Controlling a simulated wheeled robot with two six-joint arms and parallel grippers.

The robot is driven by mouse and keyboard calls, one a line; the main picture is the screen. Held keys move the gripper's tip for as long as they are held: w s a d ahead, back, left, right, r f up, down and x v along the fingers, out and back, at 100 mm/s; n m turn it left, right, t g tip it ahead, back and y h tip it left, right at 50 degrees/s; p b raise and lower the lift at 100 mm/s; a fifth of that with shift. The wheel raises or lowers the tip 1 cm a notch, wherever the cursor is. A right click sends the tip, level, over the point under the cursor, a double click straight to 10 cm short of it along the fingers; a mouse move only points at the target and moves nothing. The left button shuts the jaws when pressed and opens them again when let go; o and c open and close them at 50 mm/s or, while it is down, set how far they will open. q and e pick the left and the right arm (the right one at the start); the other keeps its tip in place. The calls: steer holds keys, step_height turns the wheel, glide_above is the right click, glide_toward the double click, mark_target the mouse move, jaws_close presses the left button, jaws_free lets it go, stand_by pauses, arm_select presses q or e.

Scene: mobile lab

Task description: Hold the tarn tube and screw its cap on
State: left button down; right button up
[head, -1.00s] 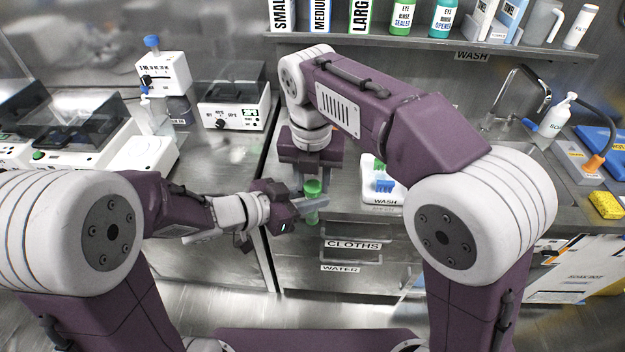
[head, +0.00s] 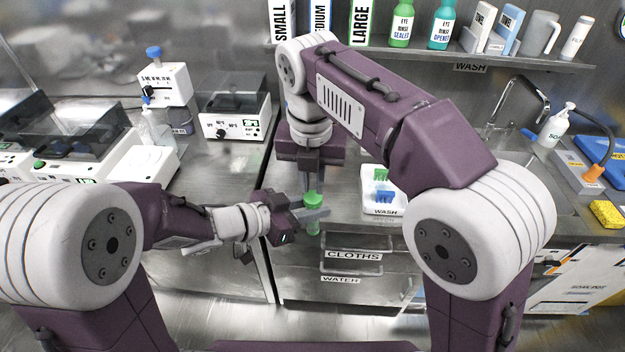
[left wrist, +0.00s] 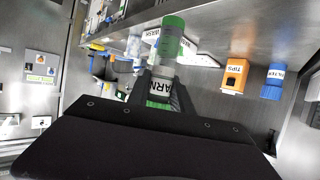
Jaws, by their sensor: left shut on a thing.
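The tarn tube (head: 313,226) stands about upright above the counter's front edge, with green at its upper end (head: 313,198). My left gripper (head: 308,216) is shut on the tube from the left. In the left wrist view the tube (left wrist: 160,85) sits between the fingers, with part of a printed label and green and clear parts showing. My right gripper (head: 312,186) points straight down directly above the tube, its fingertips at the green top. Whether its fingers grip the green top, I cannot tell.
A white tray marked WASH (head: 384,211) with green and blue pieces is just right of the tube. Drawers (head: 353,255) are below. Lab devices (head: 235,110) are at the back left, and a shelf of bottles (head: 440,48) is behind. A sink (head: 500,150) is at right.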

steer(key=shift+s+r, duration=0.15)
steer(key=shift+r, duration=0.85)
steer(key=shift+s+r, duration=0.1)
steer(key=shift+r, duration=0.9)
